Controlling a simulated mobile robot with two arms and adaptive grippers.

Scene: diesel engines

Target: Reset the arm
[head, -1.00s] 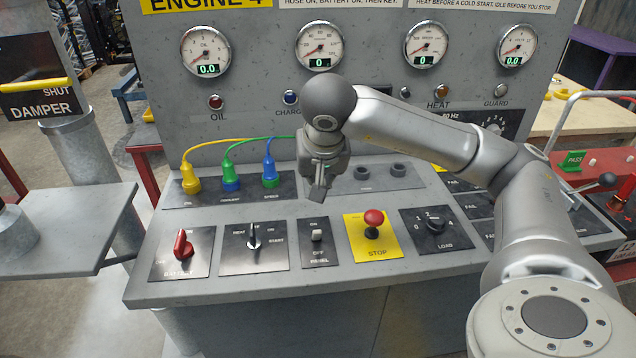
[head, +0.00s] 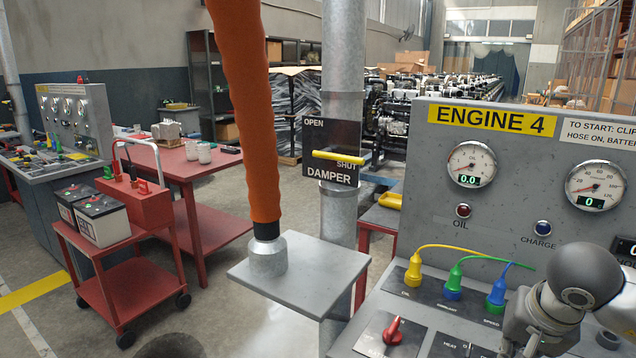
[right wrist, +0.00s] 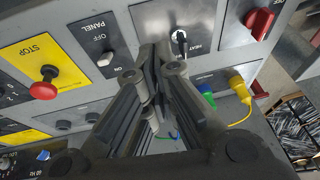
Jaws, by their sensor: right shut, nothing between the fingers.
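My right gripper (head: 507,347) is at the lower right of the head view, over the sloping console of the Engine 4 panel (head: 420,190), and partly cut off by the frame edge. In the right wrist view my right gripper (right wrist: 153,68) has its fingers together with nothing between them. Beyond the fingers there is the console with the heat switch (right wrist: 179,38), the white panel switch (right wrist: 106,58), the red stop button (right wrist: 44,88) and the red battery knob (right wrist: 262,22). My left gripper is not in view.
Left of the console stands a grey ledge with an orange hose (head: 250,110) rising from it, beside the damper pipe with its yellow handle (head: 338,157). A red cart (head: 110,275) holds two batteries (head: 95,217). Open floor lies between cart and ledge.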

